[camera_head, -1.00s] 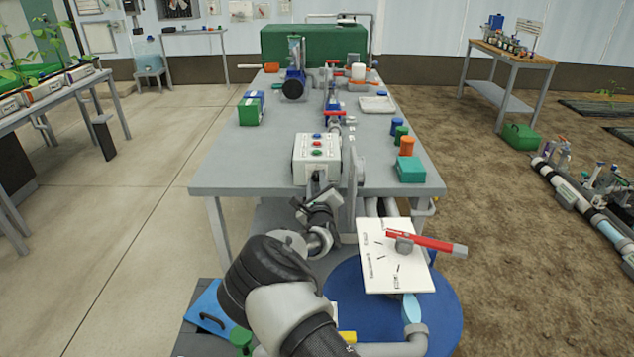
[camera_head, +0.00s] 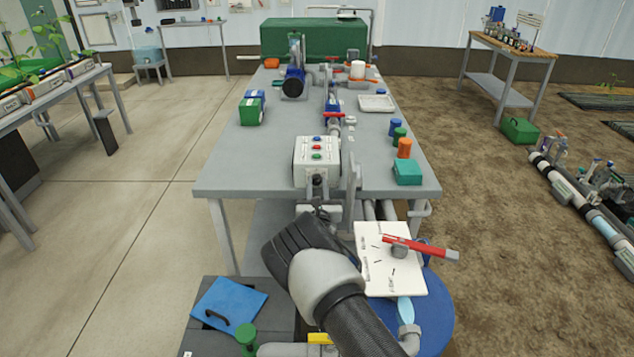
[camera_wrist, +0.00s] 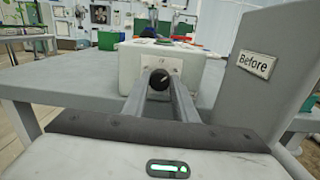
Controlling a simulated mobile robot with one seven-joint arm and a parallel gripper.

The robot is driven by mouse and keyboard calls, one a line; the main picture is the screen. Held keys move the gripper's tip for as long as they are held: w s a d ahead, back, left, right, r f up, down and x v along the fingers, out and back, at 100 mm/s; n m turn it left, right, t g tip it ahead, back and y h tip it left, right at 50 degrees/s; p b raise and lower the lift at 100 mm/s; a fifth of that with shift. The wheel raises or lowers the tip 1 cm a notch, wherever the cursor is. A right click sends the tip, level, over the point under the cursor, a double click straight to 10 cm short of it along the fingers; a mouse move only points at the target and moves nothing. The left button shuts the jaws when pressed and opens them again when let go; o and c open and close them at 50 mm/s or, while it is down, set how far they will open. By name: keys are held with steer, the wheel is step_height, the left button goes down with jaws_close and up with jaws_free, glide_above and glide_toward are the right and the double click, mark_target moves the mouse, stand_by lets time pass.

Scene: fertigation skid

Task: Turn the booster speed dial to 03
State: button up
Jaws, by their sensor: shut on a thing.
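The booster speed dial (camera_wrist: 160,80) is a small dark round knob on the front face of a white control box (camera_head: 316,161). The box has red, green and blue buttons on top and stands at the bench's near edge. My gripper (camera_wrist: 158,84) points straight at the front face, and its two long grey fingers are shut on the dial. The gripper also shows small in the head view (camera_head: 318,190), partly hidden behind my wrist. A pale plate surrounds the dial, but its marks are too small to read. The fingers hide the dial's sides.
A grey upright panel labelled "Before" (camera_wrist: 257,64) stands close to the right of my gripper. A white plate with a red lever (camera_head: 420,248) is at the lower right, over a blue drum (camera_head: 435,325). The grey bench (camera_head: 245,165) extends behind the box.

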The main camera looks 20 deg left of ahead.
steer(key=m, duration=0.3)
steer(key=shift+f+m, duration=0.1)
steer(key=shift+m, duration=0.3)
stand_by(0.4)
steer(key=o, duration=1)
steer(key=shift+o, duration=0.2)
steer(key=shift+s, duration=0.1)
steer(key=p+v, duration=0.2)
steer(key=v, duration=1.5)
steer(key=shift+s+p, duration=0.2)
steer(key=shift+p, duration=0.1)
steer(key=shift+a, duration=0.1)
